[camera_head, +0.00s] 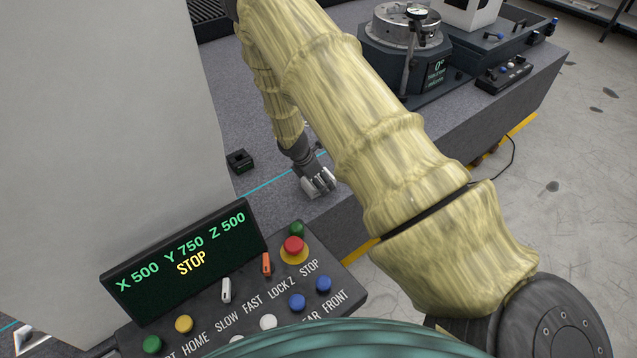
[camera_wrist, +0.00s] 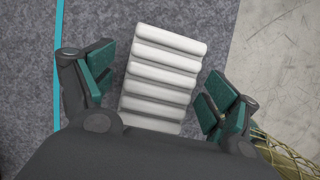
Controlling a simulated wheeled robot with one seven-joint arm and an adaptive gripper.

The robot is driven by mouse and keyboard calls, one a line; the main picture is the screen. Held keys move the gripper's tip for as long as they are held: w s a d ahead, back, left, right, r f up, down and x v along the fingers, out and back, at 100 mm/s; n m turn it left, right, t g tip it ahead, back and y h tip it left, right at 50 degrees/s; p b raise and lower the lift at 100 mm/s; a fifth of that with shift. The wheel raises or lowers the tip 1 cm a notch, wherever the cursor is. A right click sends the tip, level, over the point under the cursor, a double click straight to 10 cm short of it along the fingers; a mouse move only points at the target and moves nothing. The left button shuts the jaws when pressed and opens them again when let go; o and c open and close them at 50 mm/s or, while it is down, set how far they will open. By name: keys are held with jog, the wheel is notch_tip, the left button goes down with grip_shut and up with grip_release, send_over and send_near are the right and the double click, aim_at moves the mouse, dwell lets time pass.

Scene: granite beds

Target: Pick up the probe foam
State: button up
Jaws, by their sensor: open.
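The probe foam (camera_wrist: 163,72) is a white block with several rounded ribs, lying on the grey granite bed (camera_wrist: 215,20). In the wrist view it lies between the spread fingers of my gripper (camera_wrist: 160,90), which have green pads. Gaps show between the pads and the foam on both sides. The foam's near end is partly hidden by the gripper body. In the head view my gripper (camera_head: 316,184) is low over the bed near its front edge, and the foam is hard to make out there.
A small dark open box (camera_head: 240,161) sits on the bed left of my gripper. A cyan line (camera_head: 268,184) crosses the bed. A control panel (camera_head: 240,300) with a screen stands in front. A round table device (camera_head: 405,40) and a black button box (camera_head: 503,75) stand at the back right.

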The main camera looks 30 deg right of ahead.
jog(key=shift+f, duration=0.3)
dwell(0.5)
jog(key=c, duration=1)
